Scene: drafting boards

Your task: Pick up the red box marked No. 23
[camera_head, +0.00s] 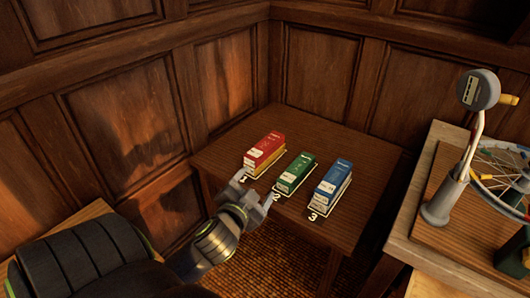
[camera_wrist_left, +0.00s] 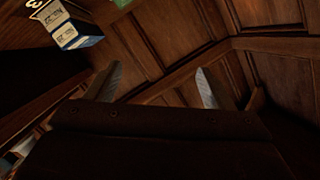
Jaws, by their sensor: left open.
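A red box (camera_head: 265,150) lies on the small wooden table (camera_head: 300,143) by the numeral 1, nearest the corner. Its number is too small to read. A green box (camera_head: 296,172) is beside it by numeral 2, and a blue box (camera_head: 333,182) by numeral 3. My left gripper (camera_head: 254,190) is open and empty at the table's front left edge, apart from the red box. In the left wrist view, its two fingers (camera_wrist_left: 160,80) have only wood panelling between them; the blue box (camera_wrist_left: 80,36) and part of the green box (camera_wrist_left: 122,3) show at the upper left. My right gripper is not in view.
Panelled walls (camera_head: 130,115) meet behind the table. On the right, a workbench (camera_head: 422,225) holds a grey stand with a gauge (camera_head: 478,90) and a spoked wheel (camera_head: 505,170). The table's back right part is clear.

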